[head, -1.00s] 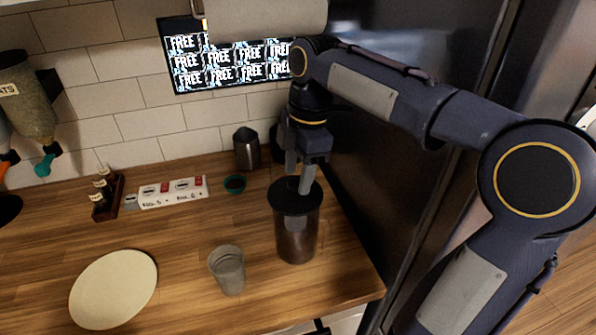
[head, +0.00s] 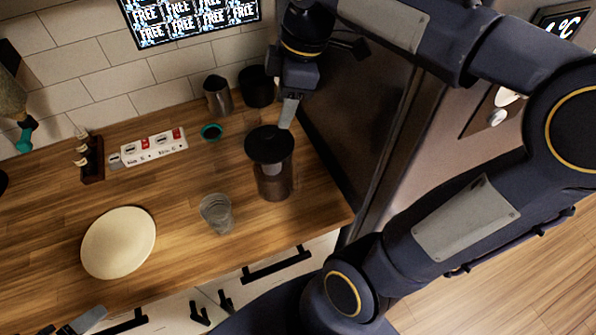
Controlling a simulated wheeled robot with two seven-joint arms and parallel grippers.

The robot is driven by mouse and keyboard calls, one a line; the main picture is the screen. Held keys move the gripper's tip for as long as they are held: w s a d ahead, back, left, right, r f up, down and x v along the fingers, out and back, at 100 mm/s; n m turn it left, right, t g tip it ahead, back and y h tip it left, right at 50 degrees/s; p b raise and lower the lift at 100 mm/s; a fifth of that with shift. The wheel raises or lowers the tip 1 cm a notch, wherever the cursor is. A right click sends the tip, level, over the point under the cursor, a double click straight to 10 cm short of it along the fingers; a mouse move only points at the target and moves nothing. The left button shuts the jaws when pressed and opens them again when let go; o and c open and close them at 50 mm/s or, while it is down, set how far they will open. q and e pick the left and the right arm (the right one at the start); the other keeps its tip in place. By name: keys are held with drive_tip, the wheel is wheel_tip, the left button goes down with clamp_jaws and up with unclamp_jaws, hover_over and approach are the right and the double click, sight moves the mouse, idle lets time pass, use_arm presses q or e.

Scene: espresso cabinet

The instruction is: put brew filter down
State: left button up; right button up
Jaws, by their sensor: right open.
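The brew filter (head: 270,144) shows as a dark round top with a paler stem below it. It stands upright in a dark see-through pot (head: 274,186) on the wooden counter, its top raised above the pot's body. My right gripper (head: 288,113) is open, just behind and to the right of the round top. One fingertip shows clearly; the other is hard to make out, and I cannot tell whether the finger touches the top. A small part of my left gripper (head: 82,321) shows at the bottom left edge, and its jaws cannot be judged.
A clear glass (head: 216,214) stands left of the pot, and a cream plate (head: 118,242) lies further left. A dark fridge side borders the right.

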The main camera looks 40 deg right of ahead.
drive_tip(key=s+a+f+m+t+y, duration=0.1)
drive_tip(key=s+a+f+m+t, duration=0.3)
drive_tip(key=s+f+m, duration=0.6)
drive_tip(key=s+a+m, duration=0.1)
drive_tip(key=m, duration=0.2)
drive_tip(key=shift+s+m+y, duration=0.3)
drive_tip(key=shift+s, duration=0.05)
